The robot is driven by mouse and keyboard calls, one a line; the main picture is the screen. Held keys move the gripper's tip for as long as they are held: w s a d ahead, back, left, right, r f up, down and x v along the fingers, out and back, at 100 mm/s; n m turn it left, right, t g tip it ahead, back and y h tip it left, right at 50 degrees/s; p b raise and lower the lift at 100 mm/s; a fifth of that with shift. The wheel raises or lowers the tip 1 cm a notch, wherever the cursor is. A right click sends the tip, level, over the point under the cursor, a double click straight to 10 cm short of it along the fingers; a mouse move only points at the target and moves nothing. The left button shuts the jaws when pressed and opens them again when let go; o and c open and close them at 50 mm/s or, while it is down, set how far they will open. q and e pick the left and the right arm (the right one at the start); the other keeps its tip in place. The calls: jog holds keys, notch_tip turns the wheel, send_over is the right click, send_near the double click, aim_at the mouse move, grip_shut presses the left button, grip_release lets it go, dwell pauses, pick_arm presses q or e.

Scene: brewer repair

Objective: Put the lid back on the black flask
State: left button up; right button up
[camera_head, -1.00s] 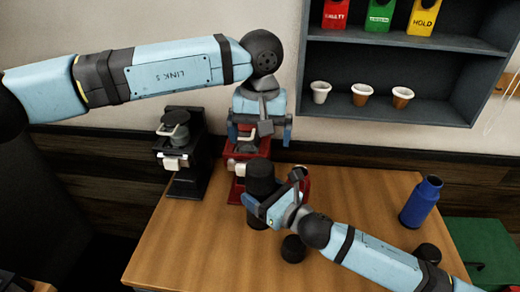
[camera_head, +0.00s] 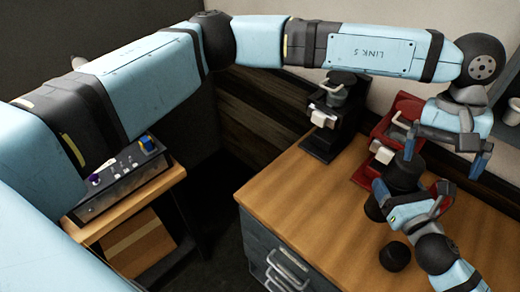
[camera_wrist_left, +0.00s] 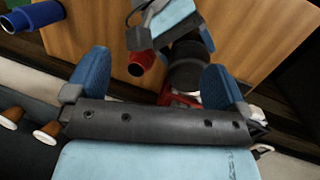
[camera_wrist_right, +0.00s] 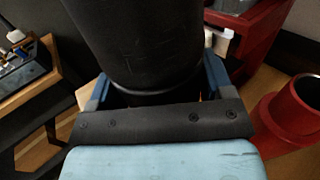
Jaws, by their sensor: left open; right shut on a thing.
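The black flask (camera_head: 405,173) is in my right gripper (camera_head: 396,204), whose fingers close around its side. In the right wrist view the flask (camera_wrist_right: 140,45) fills the space between the fingers. I cannot tell whether its base touches the table. A short round black piece (camera_head: 395,256), which looks like a lid, lies on the table just in front of the flask. My left gripper (camera_head: 443,158) is open and empty, in the air behind and right of the flask. The left wrist view shows the flask (camera_wrist_left: 188,72) beyond its blue fingers. The flask's mouth is not clear.
The red brewer (camera_head: 388,130) and the black brewer (camera_head: 332,120) stand at the table's back. A red flask (camera_wrist_right: 292,108) stands near the right gripper, and a blue flask (camera_wrist_left: 32,14) lies farther off. A control box (camera_head: 125,178) is on a side table. The wooden top (camera_head: 300,195) is clear at left.

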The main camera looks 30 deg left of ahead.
pick_arm(q)
jog(key=s+d+r+n+g+h, duration=0.1)
jog(key=s+d+n+g+h, duration=0.5)
jog(key=s+n+g+h, duration=0.35)
jog(key=w+a+f+m+t+h, duration=0.25)
jog(key=a+m+t, duration=0.35)
jog(key=m+t, duration=0.45)
jog(key=w+a+f+m+t+h, duration=0.25)
jog(key=a+m+t, duration=0.45)
jog(key=m, duration=0.6)
jog(key=w+a+f+m+t+h, duration=0.1)
jog(key=a+f+m+t+h, duration=0.3)
jog(key=m+t, duration=0.65)
jog(key=a+f+n+t+y, duration=0.2)
jog(key=a+f+n+y, duration=0.5)
jog(key=f+n+y, duration=0.4)
jog(key=s+a+f+n+g+y, duration=0.3)
jog(key=s+a+f+n, duration=0.2)
jog(key=s+f, duration=0.3)
jog(key=s+a+f+n+g+y, duration=0.3)
jog(key=s+a+f+n, duration=0.3)
jog(key=f, duration=0.6)
jog(key=shift+s+n+g+y, duration=0.35)
jog(key=shift+s+n+g, duration=0.3)
jog(key=shift+s, duration=0.5)
jog(key=shift+r, duration=0.1)
